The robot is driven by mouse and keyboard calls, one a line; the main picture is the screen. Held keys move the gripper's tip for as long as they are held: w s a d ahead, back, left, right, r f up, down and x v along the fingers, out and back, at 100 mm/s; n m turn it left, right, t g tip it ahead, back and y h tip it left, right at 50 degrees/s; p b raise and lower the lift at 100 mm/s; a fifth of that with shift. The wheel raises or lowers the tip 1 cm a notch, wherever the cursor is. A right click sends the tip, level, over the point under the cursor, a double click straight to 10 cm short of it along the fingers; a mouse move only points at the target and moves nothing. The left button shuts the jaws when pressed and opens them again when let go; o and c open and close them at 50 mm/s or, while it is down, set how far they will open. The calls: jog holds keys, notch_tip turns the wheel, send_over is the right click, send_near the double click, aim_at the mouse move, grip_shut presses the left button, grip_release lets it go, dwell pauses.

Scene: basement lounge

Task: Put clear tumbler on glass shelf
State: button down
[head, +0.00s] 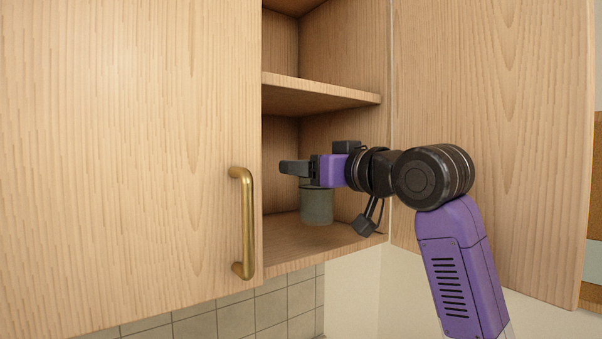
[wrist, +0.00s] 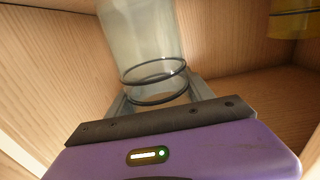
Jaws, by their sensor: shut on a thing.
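The clear tumbler (head: 317,207) looks grey-green and see-through in the head view. It is upright inside the open wooden cabinet, just over or on the bottom shelf (head: 300,243); I cannot tell whether its base touches. My gripper (head: 295,168) reaches in from the right and is shut on the tumbler near its top. In the wrist view, the tumbler (wrist: 140,38) shows two dark rings close to my gripper (wrist: 155,98), with a finger on either side. No shelf made of glass shows; the cabinet shelves are wood.
A middle shelf (head: 318,94) lies above my gripper. A closed door with a brass handle (head: 247,222) covers the left side, and an open door (head: 490,130) stands on the right behind my arm. A yellow object (wrist: 295,22) shows at the wrist view's top right.

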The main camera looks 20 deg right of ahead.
jog(key=shift+w+a+f+p, duration=0.15)
jog(key=shift+w+f+p, duration=0.35)
jog(key=shift+f, duration=0.4)
jog(key=shift+w+a+f+p, duration=0.15)
jog(key=shift+w+f+p, duration=0.3)
jog(key=shift+f, duration=0.4)
jog(key=shift+f, duration=0.1)
jog(key=shift+f, duration=0.15)
jog(key=shift+c, duration=2)
grip_release()
